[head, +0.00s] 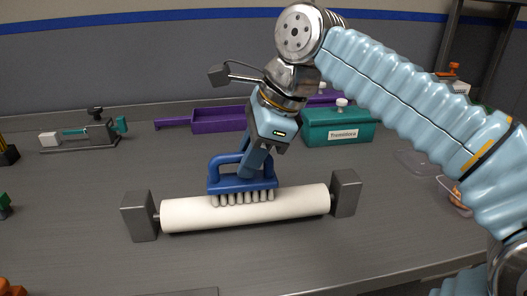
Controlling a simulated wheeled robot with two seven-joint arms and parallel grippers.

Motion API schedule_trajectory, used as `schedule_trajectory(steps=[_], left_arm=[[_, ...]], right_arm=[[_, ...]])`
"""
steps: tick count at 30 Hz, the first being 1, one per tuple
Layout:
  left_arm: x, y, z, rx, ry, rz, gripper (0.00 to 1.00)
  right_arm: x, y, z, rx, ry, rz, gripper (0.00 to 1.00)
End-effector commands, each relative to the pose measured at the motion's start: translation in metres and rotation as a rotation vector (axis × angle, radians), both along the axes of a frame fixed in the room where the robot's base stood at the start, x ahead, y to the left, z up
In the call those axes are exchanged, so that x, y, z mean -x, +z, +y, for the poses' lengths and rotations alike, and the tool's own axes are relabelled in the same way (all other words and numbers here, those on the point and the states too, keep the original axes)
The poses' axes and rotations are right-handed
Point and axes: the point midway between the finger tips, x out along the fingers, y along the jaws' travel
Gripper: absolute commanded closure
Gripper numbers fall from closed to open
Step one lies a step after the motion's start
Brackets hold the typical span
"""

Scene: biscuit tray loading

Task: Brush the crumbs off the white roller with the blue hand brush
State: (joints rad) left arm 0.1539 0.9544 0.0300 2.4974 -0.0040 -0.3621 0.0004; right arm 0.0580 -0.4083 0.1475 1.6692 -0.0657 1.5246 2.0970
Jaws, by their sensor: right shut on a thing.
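The white roller (300,202) lies level between two dark grey end blocks, the left block (139,216) and the right block (346,193). The blue hand brush (240,185) is over the left-middle part of the roller, with its pale bristles pointing down at the roller's upper surface. The bristles appear to touch the roller. My right gripper (250,165) is above the brush and shut on its blue handle. I cannot make out any crumbs on the roller at this size. My left gripper is not in view.
A teal labelled box (340,127) stands behind the roller to the right, next to a purple tray (218,120). A clamp-like tool (82,135) is at the back left. A clear bowl (455,192) is partly hidden by my right arm. The table in front of the roller is mostly clear.

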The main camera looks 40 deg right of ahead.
Motion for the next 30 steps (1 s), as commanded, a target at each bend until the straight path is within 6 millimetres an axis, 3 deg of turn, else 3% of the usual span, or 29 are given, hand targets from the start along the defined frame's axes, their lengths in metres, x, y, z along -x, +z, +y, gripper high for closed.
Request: schedule_trajectory(steps=[21,30], left_arm=[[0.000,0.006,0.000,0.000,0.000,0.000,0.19],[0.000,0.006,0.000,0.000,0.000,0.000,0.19]], right_arm=[[-0.027,-0.003,0.044,-0.001,0.000,0.002,1.00],[-0.028,-0.005,0.046,-0.001,0.001,0.005,1.00]])
